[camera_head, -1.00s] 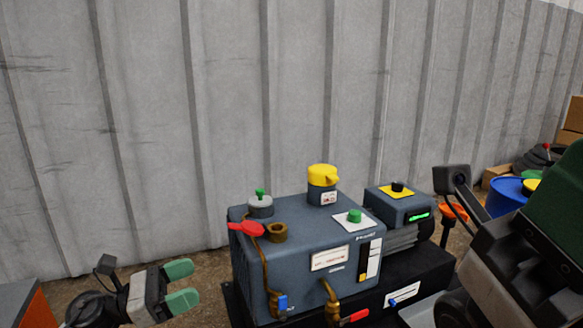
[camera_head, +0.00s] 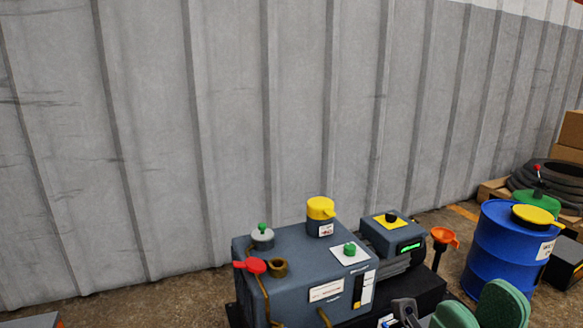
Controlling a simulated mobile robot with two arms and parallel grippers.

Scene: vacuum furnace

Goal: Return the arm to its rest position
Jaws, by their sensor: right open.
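My right gripper (camera_head: 478,306) is at the bottom right, with its two green finger pads apart and nothing visible between them. The rest of the right arm is mostly below the picture. My left gripper is out of view. The grey-blue vacuum pump (camera_head: 290,292) stands at the lower middle, with a yellow cap (camera_head: 320,208), a green button (camera_head: 349,249), a red lever (camera_head: 250,265) and a brown open port (camera_head: 277,267) on it.
A blue drum (camera_head: 497,255) with a yellow lid stands at right. A grey corrugated wall (camera_head: 230,120) closes the back.

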